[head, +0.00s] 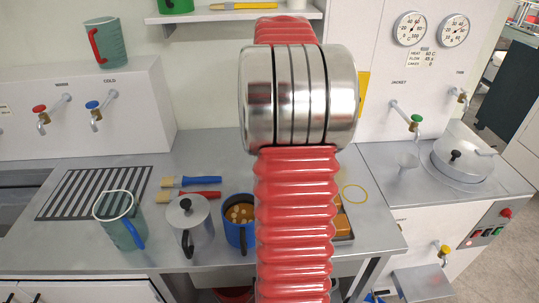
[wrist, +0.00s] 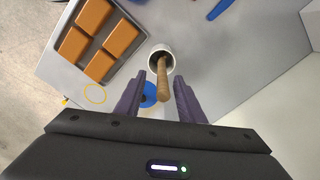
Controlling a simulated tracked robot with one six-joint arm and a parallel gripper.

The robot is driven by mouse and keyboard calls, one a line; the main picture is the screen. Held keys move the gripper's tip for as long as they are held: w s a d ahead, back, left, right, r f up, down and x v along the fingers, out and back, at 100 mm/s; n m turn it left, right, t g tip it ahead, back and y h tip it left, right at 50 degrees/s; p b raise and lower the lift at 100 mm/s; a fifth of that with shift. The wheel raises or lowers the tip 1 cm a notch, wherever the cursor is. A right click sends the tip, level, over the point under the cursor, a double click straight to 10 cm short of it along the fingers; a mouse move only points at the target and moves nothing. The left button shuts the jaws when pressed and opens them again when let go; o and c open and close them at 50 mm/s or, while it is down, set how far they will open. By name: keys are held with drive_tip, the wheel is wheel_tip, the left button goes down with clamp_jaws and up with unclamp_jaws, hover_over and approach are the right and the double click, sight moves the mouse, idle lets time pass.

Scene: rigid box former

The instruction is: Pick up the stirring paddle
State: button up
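A brown wooden handle (wrist: 164,82), which looks like the stirring paddle's, stands up out of a round white-rimmed holder (wrist: 154,51) in the wrist view. Its lower end is hidden inside the holder. My gripper (wrist: 159,77) is open, with one dark finger on each side of the handle. Gaps show between the handle and both fingers. In the head view my red ribbed arm covers the middle of the counter, and the paddle, its holder and my gripper are hidden.
A tray (wrist: 114,65) of orange blocks and a yellow ring (wrist: 95,94) lie near the holder. Left of my arm in the head view are a blue mug (head: 234,234), a lidded pot (head: 190,225), a clear jug (head: 120,222) and brushes (head: 195,181). A lidded vessel (head: 463,152) stands at right.

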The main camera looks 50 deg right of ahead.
drive_tip(key=f, duration=0.5)
drive_tip(key=shift+w, duration=0.2)
idle(0.3)
clamp_jaws()
